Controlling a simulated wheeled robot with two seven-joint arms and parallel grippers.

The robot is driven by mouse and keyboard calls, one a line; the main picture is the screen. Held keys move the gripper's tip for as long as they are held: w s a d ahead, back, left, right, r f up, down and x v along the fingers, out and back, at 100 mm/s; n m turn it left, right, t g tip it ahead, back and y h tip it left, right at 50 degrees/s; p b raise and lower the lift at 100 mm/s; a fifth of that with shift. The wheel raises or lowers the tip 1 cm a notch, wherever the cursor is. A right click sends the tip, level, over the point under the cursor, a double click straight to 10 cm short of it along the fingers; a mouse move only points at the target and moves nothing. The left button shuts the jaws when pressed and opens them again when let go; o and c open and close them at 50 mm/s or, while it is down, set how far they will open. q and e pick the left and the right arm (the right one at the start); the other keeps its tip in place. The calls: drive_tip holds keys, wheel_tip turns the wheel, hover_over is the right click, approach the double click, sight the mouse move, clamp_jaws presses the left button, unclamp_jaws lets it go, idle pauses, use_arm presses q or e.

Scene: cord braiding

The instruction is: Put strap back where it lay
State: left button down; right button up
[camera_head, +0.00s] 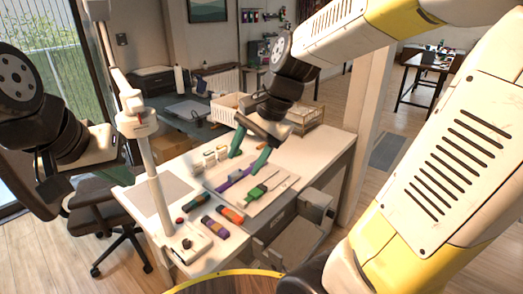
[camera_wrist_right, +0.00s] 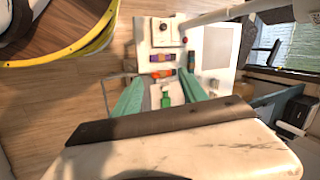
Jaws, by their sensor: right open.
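A purple strip, which looks like the strap (camera_head: 233,179), lies on the white worktable just below my right gripper in the head view. My right gripper (camera_head: 246,163) has two teal fingers spread apart above the table, with nothing seen held between them. In the right wrist view the same gripper (camera_wrist_right: 160,88) is open, and a green tool (camera_wrist_right: 166,100) shows beyond the gap. I cannot tell whether the fingers touch the strap.
The green tool (camera_head: 258,190) lies on a pale board. Wrapped rolls, one orange (camera_head: 231,214) and one purple and olive (camera_head: 214,228), lie at the front. A lamp post (camera_head: 157,185) stands at the left. White baskets (camera_head: 228,108) stand behind. The table's right side is clear.

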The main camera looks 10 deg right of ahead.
drive_tip(key=s+d+r+n+t+h, duration=0.1)
drive_tip(key=s+d+r+n+t, duration=0.2)
drive_tip(key=s+n, duration=0.4)
drive_tip(key=shift+s+d+r+n+t+h, duration=0.25)
drive_tip(key=shift+d+r+n+h, duration=0.3)
drive_tip(key=shift+n, duration=0.45)
drive_tip(key=shift+d, duration=0.1)
